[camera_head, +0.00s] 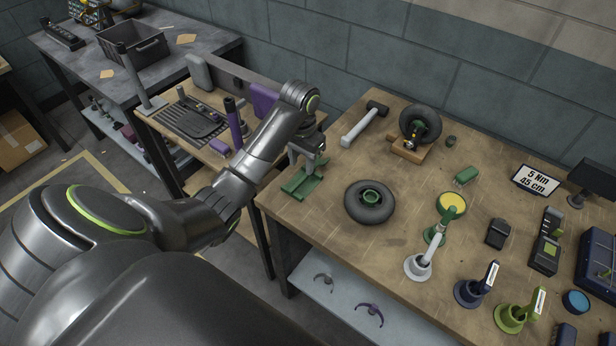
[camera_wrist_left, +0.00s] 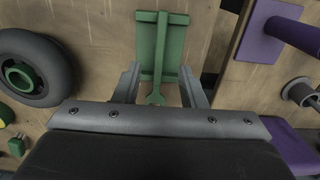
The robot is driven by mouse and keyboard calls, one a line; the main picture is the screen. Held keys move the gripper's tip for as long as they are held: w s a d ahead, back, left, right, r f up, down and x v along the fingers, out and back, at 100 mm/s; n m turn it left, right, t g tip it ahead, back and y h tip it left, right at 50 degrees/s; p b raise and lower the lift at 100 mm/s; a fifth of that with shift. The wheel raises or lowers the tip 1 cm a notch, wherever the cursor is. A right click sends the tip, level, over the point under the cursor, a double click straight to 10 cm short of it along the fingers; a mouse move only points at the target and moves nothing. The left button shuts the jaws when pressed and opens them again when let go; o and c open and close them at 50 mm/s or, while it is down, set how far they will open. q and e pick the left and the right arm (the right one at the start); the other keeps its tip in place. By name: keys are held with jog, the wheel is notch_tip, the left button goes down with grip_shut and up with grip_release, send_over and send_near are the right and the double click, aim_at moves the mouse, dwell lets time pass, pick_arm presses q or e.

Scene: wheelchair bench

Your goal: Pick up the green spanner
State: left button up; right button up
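The green spanner (camera_wrist_left: 157,82) lies along a green holder (camera_wrist_left: 147,32) in the left wrist view, with its forked end towards me. My left gripper (camera_wrist_left: 160,88) is open, with one finger on each side of the spanner's near end and a gap to each. In the head view my left gripper (camera_head: 307,157) hangs above the green holder (camera_head: 296,188) at the bench's left corner. The spanner is hard to tell from the holder there and is partly hidden by the gripper. My right gripper is not in view.
A wheel with a green hub (camera_head: 370,203) lies right of the holder; it also shows in the left wrist view (camera_wrist_left: 35,68). A hammer (camera_head: 364,123) lies behind. A side table with a purple cylinder (camera_head: 233,124) adjoins the bench (camera_head: 334,157) on the left.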

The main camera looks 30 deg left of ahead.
aim_at(300, 180)
pick_arm(q)
jog(key=f+b, duration=0.2)
jog(key=f, duration=0.1)
jog(key=shift+s+f, duration=0.1)
jog(key=shift+s, duration=0.25)
jog(key=shift+f, duration=0.85)
jog(key=shift+c, duration=0.3)
grip_shut()
